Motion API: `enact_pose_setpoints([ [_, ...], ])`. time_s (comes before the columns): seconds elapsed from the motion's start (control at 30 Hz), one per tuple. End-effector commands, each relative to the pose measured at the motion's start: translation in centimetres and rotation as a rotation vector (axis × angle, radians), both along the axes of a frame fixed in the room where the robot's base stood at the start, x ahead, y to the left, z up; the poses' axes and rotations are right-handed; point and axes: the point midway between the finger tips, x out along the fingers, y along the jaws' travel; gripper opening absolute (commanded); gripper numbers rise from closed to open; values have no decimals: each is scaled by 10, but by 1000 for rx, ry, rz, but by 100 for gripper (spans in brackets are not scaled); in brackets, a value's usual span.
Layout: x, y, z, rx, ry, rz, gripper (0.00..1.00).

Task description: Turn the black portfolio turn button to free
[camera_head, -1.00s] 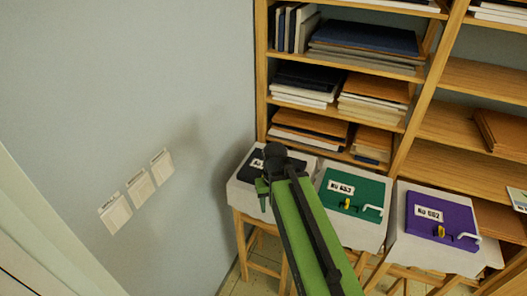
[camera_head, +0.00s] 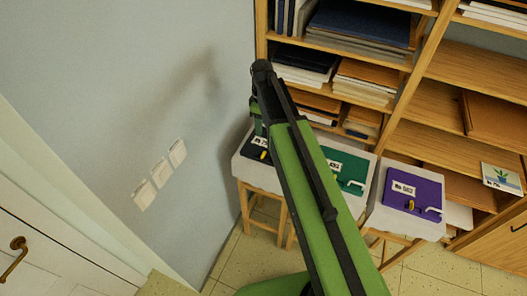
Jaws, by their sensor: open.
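The black portfolio (camera_head: 252,150) lies on a grey-white covered stand at the left of the row, below the shelves. A label and a small yellow piece, perhaps its turn button (camera_head: 263,155), show on it. My arm covers its right part, so how the button is turned is not clear. My gripper (camera_head: 258,127) hangs from the end of my green arm, over the portfolio's far edge in the picture. It is open with nothing seen in it. Whether it touches the portfolio cannot be told.
A green portfolio (camera_head: 345,165), partly behind my arm, and a purple portfolio (camera_head: 412,192) lie on stands to the right. Both have yellow buttons and white handles. A wooden shelf (camera_head: 440,140) stands behind. The wall (camera_head: 120,80) is close on the left.

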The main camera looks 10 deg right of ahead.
Motion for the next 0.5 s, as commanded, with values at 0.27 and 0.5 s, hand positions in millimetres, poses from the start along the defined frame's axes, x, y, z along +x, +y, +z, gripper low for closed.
enact_pose_setpoints([
  [0.27,-1,0,-24,-1,-1,-4,49],
  [0.5,-1,-1,-72,-1,-1,-5,49],
])
